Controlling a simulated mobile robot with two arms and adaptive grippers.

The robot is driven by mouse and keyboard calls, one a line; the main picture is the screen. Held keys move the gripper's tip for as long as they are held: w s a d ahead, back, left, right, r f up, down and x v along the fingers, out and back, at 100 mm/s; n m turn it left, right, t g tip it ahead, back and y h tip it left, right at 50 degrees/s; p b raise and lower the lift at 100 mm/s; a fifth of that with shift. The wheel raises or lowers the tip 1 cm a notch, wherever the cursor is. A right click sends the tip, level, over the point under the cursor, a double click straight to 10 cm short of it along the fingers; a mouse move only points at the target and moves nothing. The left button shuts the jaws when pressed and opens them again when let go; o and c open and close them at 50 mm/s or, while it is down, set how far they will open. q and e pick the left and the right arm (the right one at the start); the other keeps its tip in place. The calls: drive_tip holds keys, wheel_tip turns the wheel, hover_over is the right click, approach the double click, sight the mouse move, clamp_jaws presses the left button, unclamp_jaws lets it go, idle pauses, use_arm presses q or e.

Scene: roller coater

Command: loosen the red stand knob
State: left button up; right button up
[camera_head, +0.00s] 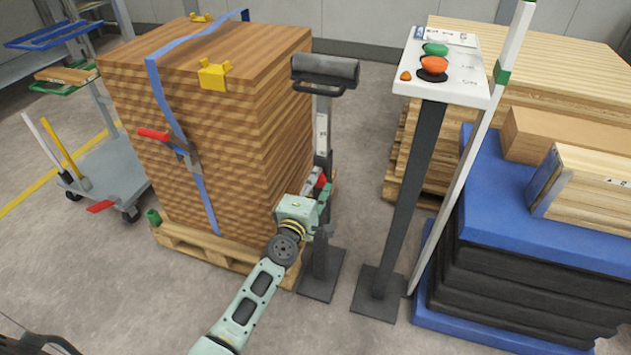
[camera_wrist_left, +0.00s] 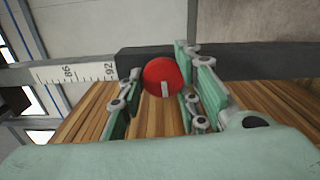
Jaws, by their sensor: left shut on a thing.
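The red stand knob (camera_wrist_left: 163,76) is round with a small pale mark, and sits between the two pale green fingers of my left gripper (camera_wrist_left: 161,90) in the left wrist view. The gripper is shut on it. In the head view the left gripper (camera_head: 318,190) is at the dark upright roller stand (camera_head: 322,245), and only a bit of the red knob (camera_head: 320,181) shows past the fingers. The stand carries a dark roller (camera_head: 325,69) on top and a scale (camera_wrist_left: 72,73) marked 86 and 92. My right gripper is not in view.
A strapped stack of wooden boards (camera_head: 215,110) on a pallet stands close left of the stand. A control post (camera_head: 412,190) with green and red buttons stands close right. Beyond it are a pale pole (camera_head: 455,190) and blue-covered dark blocks (camera_head: 530,270). Bare floor lies in front.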

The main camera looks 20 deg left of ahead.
use_arm(q)
drive_tip(key=shift+w+a+r, duration=0.1)
drive_tip(key=shift+r, duration=0.2)
drive_tip(key=o, duration=1)
drive_tip(key=shift+f, duration=0.15)
drive_tip(key=s, duration=1.2)
drive_tip(key=shift+s+a, duration=0.1)
drive_tip(key=shift+a, duration=0.05)
